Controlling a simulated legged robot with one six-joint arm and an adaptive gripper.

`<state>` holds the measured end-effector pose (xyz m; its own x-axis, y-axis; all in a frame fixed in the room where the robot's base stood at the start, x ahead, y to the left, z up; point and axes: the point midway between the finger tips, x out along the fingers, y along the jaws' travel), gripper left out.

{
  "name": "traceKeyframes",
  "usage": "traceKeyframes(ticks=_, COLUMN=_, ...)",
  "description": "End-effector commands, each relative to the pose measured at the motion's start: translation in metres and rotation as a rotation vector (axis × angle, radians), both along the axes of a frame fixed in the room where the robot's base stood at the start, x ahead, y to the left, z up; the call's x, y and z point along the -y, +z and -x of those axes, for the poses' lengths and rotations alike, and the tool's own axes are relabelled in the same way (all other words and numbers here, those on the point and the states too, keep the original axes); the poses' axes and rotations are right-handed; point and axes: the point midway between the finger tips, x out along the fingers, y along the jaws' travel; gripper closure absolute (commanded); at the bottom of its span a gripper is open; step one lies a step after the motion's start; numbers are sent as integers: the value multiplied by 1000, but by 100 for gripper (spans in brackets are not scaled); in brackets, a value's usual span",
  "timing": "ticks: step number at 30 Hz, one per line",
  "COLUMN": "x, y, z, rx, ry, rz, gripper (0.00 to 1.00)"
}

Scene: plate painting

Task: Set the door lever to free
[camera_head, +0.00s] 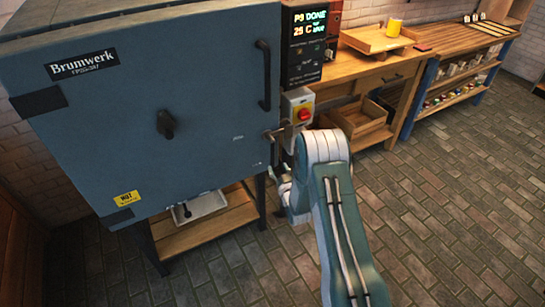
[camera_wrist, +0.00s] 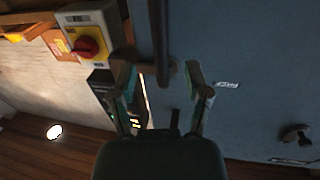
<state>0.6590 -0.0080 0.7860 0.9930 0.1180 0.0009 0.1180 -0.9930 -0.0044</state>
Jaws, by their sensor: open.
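The door lever (camera_wrist: 163,45) is a dark metal bar on the door's edge beside the switch box. In the wrist view it runs from the top edge down to a spot between my fingertips. In the head view the lever (camera_head: 271,134) shows only in part, just above my arm. My gripper (camera_wrist: 160,82) is open, with one finger on each side of the lever's end; I cannot tell whether either touches it. In the head view my arm mostly hides the gripper. The blue-grey kiln door (camera_head: 120,140) looks closed.
A switch box (camera_head: 299,106) with a red knob sits close beside the lever. Above it, a control panel (camera_head: 306,45) reads "DONE" and 25 C. A black door handle (camera_head: 264,75) stands out above the lever. A wooden workbench (camera_head: 375,70) is at the right; the brick floor there is clear.

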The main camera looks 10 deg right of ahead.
Motion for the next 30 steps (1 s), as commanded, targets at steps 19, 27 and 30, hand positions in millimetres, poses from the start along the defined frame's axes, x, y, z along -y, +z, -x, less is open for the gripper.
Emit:
traceKeyframes(ticks=19, x=-8, y=0, z=-68, rx=-2, ry=-1, rz=0, gripper=38)
traceKeyframes(ticks=27, x=-8, y=0, z=-68, rx=-2, ry=-1, rz=0, gripper=91)
traceKeyframes(ticks=30, x=-8, y=0, z=-68, rx=-2, ry=0, rz=0, gripper=100)
